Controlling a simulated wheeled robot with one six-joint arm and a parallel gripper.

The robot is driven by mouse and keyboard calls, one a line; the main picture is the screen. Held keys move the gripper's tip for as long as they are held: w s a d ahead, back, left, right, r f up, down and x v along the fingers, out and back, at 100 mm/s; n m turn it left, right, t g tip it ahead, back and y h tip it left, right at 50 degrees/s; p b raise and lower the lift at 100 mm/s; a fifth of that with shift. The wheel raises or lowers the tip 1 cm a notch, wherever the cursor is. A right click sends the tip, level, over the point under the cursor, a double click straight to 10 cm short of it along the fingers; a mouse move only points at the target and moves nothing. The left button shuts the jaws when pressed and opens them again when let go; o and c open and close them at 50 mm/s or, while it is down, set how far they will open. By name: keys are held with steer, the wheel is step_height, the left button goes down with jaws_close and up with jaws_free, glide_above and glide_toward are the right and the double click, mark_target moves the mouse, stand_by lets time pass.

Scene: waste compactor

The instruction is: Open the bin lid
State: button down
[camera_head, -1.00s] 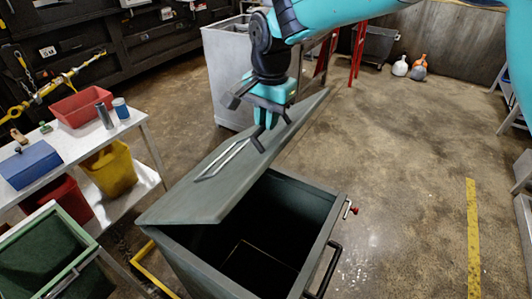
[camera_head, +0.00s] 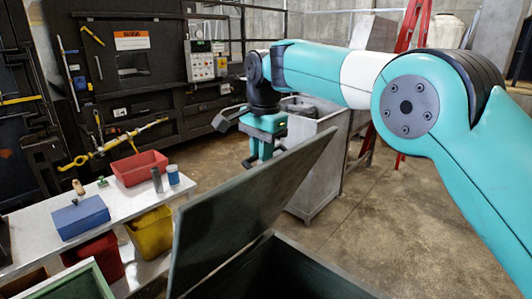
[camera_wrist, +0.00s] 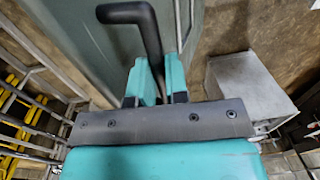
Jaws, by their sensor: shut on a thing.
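The bin lid (camera_head: 240,222) is a grey-green panel, tilted up steeply over the dark open bin (camera_head: 305,272) in the head view. My gripper (camera_head: 260,160) is at the lid's far face, near its upper part. In the wrist view, my gripper (camera_wrist: 160,75) is shut on a bent black handle (camera_wrist: 135,14), and the grey-green lid surface (camera_wrist: 85,35) lies behind it. The head view hides the handle and the fingertips' grasp behind the lid.
A white table (camera_head: 120,215) at left holds a red tray (camera_head: 139,168) and a blue box (camera_head: 81,217), with a yellow bin (camera_head: 150,232) below. A grey cabinet (camera_head: 318,180) stands behind the lid. Concrete floor (camera_head: 370,230) is clear at right.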

steer(key=shift+w+f, duration=0.1)
steer(key=shift+f, duration=0.3)
steer(key=c, duration=1.1)
jaws_free()
steer(key=shift+w, duration=0.2)
steer(key=shift+s+r, duration=0.1)
steer(key=shift+s, duration=0.05)
step_height(320, 180, up, 2)
steer(key=shift+r, duration=0.1)
steer(key=shift+r+b, duration=0.55)
steer(key=shift+b, duration=0.2)
steer(key=shift+r+b, duration=0.55)
steer(key=shift+r, duration=0.05)
steer(key=shift+s+d+r+p, duration=0.15)
steer(key=shift+r+p, duration=0.75)
steer(key=shift+r, duration=0.65)
